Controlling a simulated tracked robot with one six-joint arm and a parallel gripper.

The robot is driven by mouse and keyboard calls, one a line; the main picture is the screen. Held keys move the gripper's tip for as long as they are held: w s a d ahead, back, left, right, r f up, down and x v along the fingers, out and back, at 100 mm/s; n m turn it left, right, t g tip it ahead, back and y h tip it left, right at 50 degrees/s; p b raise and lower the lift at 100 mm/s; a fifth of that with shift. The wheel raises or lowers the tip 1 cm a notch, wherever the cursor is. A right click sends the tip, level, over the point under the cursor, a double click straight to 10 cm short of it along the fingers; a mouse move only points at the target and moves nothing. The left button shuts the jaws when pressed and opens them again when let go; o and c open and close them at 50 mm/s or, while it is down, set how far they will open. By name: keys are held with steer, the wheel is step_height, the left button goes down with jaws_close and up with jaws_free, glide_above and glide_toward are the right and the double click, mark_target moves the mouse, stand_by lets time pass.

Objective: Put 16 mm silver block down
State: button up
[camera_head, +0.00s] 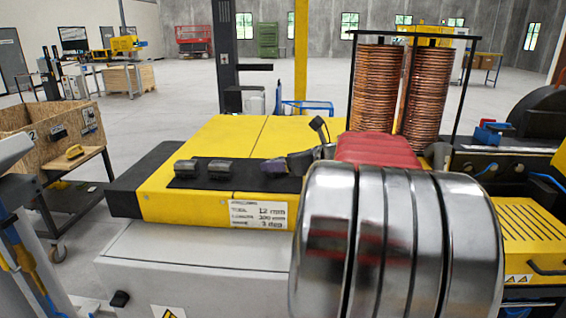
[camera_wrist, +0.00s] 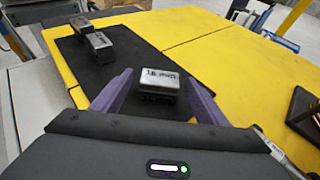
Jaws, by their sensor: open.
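The 16 mm silver block (camera_wrist: 159,82) lies on the black mat (camera_wrist: 190,68), label up, in the wrist view. The purple fingers of my gripper (camera_wrist: 157,92) are open, one on each side of it; I cannot tell whether they touch it. In the head view my gripper (camera_head: 284,165) is low over the right end of the mat (camera_head: 238,182). The 16 mm block is hard to make out there.
Two other silver blocks, (camera_head: 186,168) and (camera_head: 220,168), sit to the left on the mat. The mat lies on a yellow machine top (camera_head: 235,135), mostly clear behind it. Copper coils (camera_head: 376,90) on a rack stand at the right. A wooden crate (camera_head: 50,130) is at the left.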

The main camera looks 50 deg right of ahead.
steer(key=shift+r, duration=0.1)
steer(key=shift+s+r, duration=0.25)
steer(key=shift+s, duration=0.25)
steer(key=v, duration=1.1)
steer(key=shift+a, duration=0.1)
steer(key=shift+w, duration=0.1)
steer(key=w+a+f+n+g+y, duration=0.1)
steer(key=w+a+f+n, duration=0.15)
steer(key=a+n, duration=0.45)
steer(key=w+a+f+n+g, duration=0.1)
steer(key=w+a+n+g, duration=0.1)
steer(key=w+a+n, duration=0.35)
steer(key=w+a+f+n+g+y, duration=0.1)
steer(key=a+n, duration=0.6)
steer(key=a, duration=0.3)
steer(key=s+a+f+n+g, duration=0.3)
steer(key=s+a+f+n, duration=1)
steer(key=s+a+n, duration=0.2)
steer(key=a+n, duration=0.2)
steer(key=shift+s+a+f+n+g+h, duration=0.2)
steer(key=shift+f+n+g+h, duration=0.1)
steer(key=shift+n+g, duration=0.1)
